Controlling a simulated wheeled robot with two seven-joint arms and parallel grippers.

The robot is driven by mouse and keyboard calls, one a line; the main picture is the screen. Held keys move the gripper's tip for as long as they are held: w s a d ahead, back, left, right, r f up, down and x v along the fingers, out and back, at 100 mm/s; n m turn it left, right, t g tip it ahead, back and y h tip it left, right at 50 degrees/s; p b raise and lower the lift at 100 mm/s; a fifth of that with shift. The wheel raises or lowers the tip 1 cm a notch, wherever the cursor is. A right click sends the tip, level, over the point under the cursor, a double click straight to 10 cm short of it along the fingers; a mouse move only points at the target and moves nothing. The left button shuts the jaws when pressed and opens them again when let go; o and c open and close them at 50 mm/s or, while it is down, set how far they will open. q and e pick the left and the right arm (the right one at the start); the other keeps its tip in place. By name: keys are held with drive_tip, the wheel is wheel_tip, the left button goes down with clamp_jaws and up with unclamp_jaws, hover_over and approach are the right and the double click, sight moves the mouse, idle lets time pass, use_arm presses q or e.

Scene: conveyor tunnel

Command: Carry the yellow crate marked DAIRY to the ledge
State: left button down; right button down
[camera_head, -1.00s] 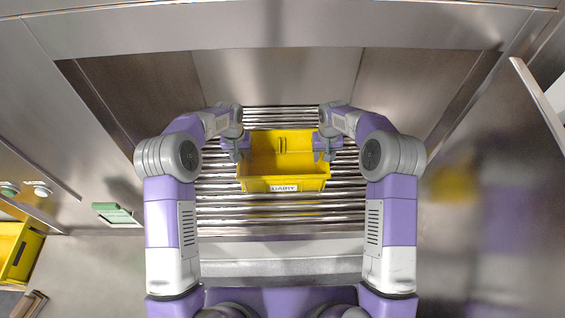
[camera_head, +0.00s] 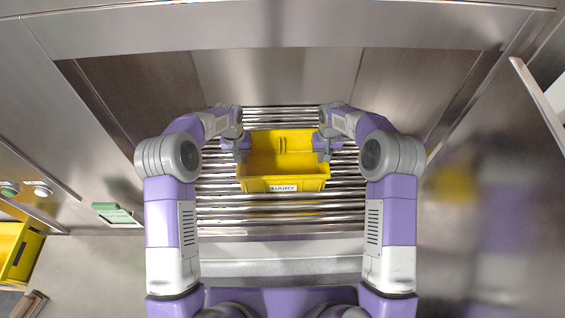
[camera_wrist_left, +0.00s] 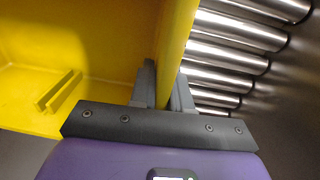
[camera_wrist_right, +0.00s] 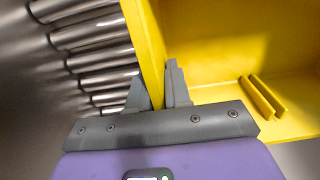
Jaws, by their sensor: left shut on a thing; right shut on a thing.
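The yellow crate (camera_head: 284,184) with a white DAIRY label is in the middle of the head view, over the metal rollers. It is upright and looks empty. My left gripper (camera_head: 240,153) is shut on its left wall, and in the left wrist view the fingers (camera_wrist_left: 163,88) straddle that wall. My right gripper (camera_head: 325,153) is shut on its right wall, and in the right wrist view the fingers (camera_wrist_right: 158,88) straddle that wall. I cannot tell whether the crate's underside touches the rollers. I cannot pick out the ledge with certainty.
The roller conveyor (camera_head: 280,226) runs under the crate between metal tunnel walls. Another yellow crate (camera_head: 14,250) stands at the far left. A green item (camera_head: 115,214) and a panel with buttons (camera_head: 40,189) are on the left. A shiny metal panel (camera_head: 480,230) is at the right.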

use_arm(q)
drive_tip(key=shift+d+r, duration=0.1)
use_arm(e)
drive_tip(key=shift+r, duration=0.1)
